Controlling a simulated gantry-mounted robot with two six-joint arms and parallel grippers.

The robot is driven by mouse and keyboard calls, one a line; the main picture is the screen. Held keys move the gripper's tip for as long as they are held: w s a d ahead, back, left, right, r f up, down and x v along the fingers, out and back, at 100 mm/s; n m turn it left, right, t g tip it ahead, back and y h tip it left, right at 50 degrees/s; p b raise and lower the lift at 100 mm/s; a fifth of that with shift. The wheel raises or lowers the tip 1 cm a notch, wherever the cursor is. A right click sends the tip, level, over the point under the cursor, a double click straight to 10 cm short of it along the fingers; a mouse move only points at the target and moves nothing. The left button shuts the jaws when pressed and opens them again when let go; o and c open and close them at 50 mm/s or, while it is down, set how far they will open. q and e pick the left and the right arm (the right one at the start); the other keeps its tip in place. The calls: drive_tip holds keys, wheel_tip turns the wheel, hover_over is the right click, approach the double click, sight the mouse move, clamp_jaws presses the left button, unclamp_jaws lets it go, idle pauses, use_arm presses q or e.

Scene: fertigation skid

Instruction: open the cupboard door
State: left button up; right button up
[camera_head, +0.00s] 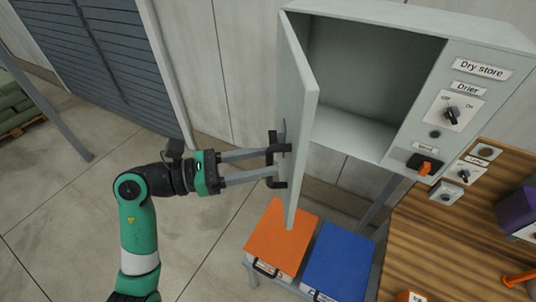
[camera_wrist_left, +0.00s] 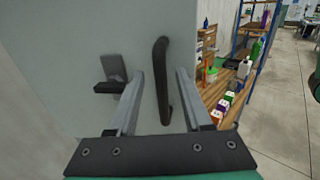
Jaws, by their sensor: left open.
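The cupboard (camera_head: 365,75) is a light grey box labelled "Dry store". Its door (camera_head: 297,105) is hinged on the left and stands swung open toward me, so the empty-looking inside shows. A dark bar handle (camera_head: 271,160) is on the door's outer face; it also shows in the left wrist view (camera_wrist_left: 162,80). My left gripper (camera_head: 277,162) is open, with its two fingers on either side of the handle. In the left wrist view the fingers (camera_wrist_left: 158,90) stand apart with the handle between them; I cannot tell whether they touch it. My right gripper is not in view.
A dark latch piece (camera_wrist_left: 116,78) sits on the door beside the handle. Orange (camera_head: 281,238) and blue (camera_head: 340,262) lidded bins stand below the cupboard. A wooden bench (camera_head: 440,240) with switches is at right. The floor at left is open.

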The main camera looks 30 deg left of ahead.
use_arm(q)
drive_tip(key=shift+x, duration=0.9)
drive_tip(key=shift+s, duration=0.1)
clamp_jaws()
drive_tip(key=shift+a, duration=0.1)
idle(0.6)
